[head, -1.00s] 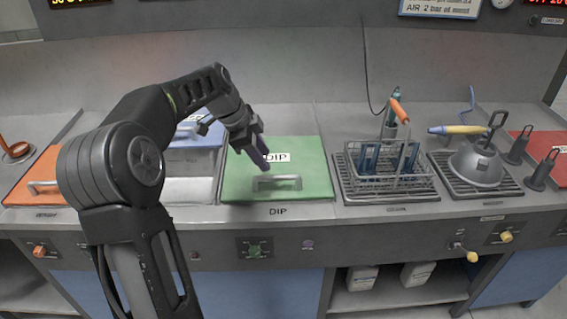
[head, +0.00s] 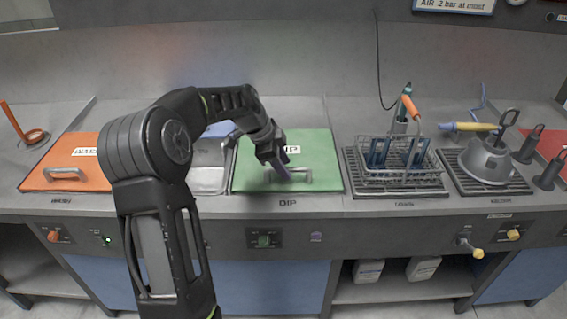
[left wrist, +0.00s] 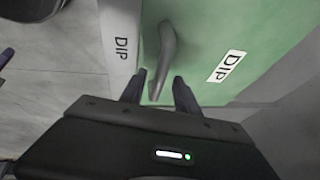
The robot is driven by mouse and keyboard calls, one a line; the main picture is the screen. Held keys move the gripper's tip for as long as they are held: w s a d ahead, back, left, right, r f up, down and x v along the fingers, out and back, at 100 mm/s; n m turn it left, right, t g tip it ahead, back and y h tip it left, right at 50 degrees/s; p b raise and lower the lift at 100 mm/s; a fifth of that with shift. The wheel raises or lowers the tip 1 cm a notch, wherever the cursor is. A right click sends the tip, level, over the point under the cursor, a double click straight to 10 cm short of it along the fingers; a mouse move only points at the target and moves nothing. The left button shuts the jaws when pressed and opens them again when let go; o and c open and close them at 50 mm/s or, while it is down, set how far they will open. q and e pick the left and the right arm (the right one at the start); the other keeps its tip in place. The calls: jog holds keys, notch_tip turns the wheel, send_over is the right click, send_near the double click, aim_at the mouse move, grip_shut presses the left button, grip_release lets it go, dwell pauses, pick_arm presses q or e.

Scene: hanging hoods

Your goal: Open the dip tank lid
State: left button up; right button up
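The dip tank lid (head: 316,150) is a green flat panel lying shut on the counter, with a grey bar handle (head: 300,178) near its front edge. It also fills the upper part of the left wrist view (left wrist: 212,35), with its DIP label. My left gripper (head: 284,174) is over the left part of the handle. In the left wrist view its two dark fingertips (left wrist: 155,88) are apart, with one end of the handle (left wrist: 163,60) between them. Whether they touch the handle cannot be told. My right gripper is not in view.
Knobs line the front panel (head: 345,237).

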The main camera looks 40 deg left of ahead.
pick_arm(q)
grip_shut()
dwell(0.4)
dwell(1.1)
